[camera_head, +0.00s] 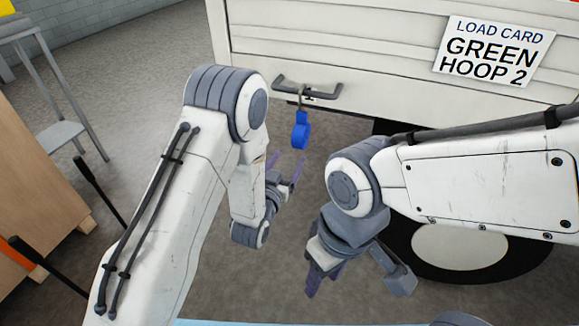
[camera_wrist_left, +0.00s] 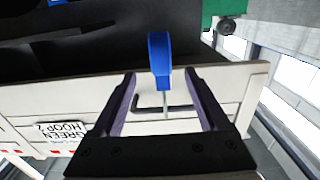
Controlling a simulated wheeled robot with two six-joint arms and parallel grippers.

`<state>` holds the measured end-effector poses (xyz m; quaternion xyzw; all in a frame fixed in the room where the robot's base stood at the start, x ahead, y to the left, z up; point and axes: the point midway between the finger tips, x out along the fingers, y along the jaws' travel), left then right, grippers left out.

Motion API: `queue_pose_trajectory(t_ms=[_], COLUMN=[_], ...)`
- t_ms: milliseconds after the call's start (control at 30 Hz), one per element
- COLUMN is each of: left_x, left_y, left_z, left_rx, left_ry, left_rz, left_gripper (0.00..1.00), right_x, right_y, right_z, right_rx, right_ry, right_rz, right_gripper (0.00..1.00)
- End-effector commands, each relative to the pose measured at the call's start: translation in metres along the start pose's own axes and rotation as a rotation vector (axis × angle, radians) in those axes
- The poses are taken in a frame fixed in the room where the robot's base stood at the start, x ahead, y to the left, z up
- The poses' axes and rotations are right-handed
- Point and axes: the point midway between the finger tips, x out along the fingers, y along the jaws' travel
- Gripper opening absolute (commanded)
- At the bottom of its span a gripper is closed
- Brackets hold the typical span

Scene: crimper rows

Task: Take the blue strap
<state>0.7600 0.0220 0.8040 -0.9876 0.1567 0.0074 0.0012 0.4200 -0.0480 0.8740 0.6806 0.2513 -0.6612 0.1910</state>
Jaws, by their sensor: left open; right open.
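The blue strap (camera_head: 301,131) hangs from a grey handle (camera_head: 308,89) on the white panel in the head view. My left gripper (camera_head: 286,170) is open just below the strap in the head view. My right gripper (camera_head: 355,277) is open and empty, lower and to the right.
The white panel (camera_head: 370,50) carries a card (camera_head: 495,51) reading "LOAD CARD GREEN HOOP 2". A wheel (camera_head: 460,245) is below it at the right. A wooden box (camera_head: 35,190) and a grey stand (camera_head: 62,130) are at the left. Bare floor (camera_head: 140,80) lies between them and the panel.

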Motion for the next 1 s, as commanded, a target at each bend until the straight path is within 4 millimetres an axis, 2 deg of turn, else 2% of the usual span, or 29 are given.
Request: queue_pose_trajectory(t_ms=[267, 633, 1000], left_x=[0.017, 0.061, 0.1], left_y=[-0.001, -0.001, -0.001], left_z=[-0.002, -0.002, -0.001], left_rx=[0.0, 0.0, 0.0], left_ry=[0.019, 0.017, 0.018], left_rz=[-0.001, -0.001, -0.001], left_gripper=[0.78, 0.78, 0.78], right_x=[-0.003, -0.006, 0.007], right_y=[0.0, 0.0, 0.001], right_z=[0.0, 0.0, 0.0], right_rx=[0.0, 0.0, 0.0], right_ry=[0.0, 0.0, 0.0], right_rz=[0.0, 0.0, 0.0], right_gripper=[0.47, 0.47, 0.47])
